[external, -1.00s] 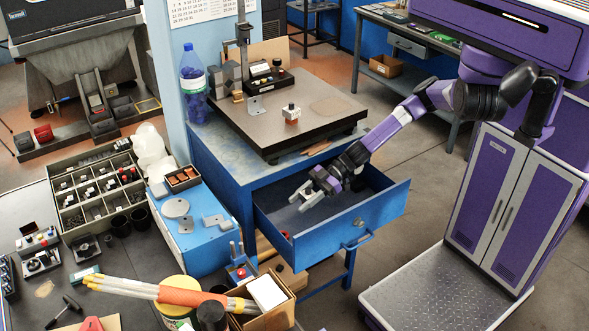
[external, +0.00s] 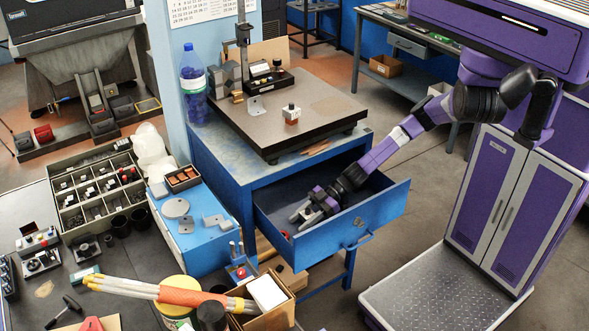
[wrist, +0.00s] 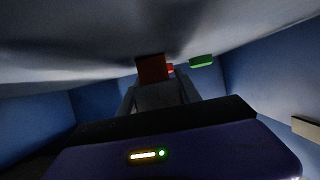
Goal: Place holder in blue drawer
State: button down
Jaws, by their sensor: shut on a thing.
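The blue drawer (external: 385,213) under the bench is pulled open. My gripper (external: 307,213) reaches down into its left front part, low inside. In the wrist view my gripper (wrist: 155,90) is shut on the holder (wrist: 151,68), which shows as a dark red-brown block at the fingertips. The blue drawer walls (wrist: 275,78) surround it there, and a pale grey surface is close to the block. In the external view the fingers hide most of the holder. I cannot tell whether it touches the drawer floor.
A red piece (wrist: 170,68), a green piece (wrist: 202,62) and a beige piece (wrist: 306,128) show in the wrist view. A blue box (external: 190,240) stands left of the drawer.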

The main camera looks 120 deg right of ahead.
jog(key=shift+f, duration=0.1)
jog(key=c, duration=0.8)
grip_release()
jog(key=shift+c, duration=0.2)
jog(key=shift+s+r, duration=0.1)
jog(key=shift+r, duration=0.1)
jog(key=v, duration=1.1)
jog(key=shift+d, duration=0.1)
jog(key=shift+s+r, duration=0.2)
jog(key=shift+s, duration=0.15)
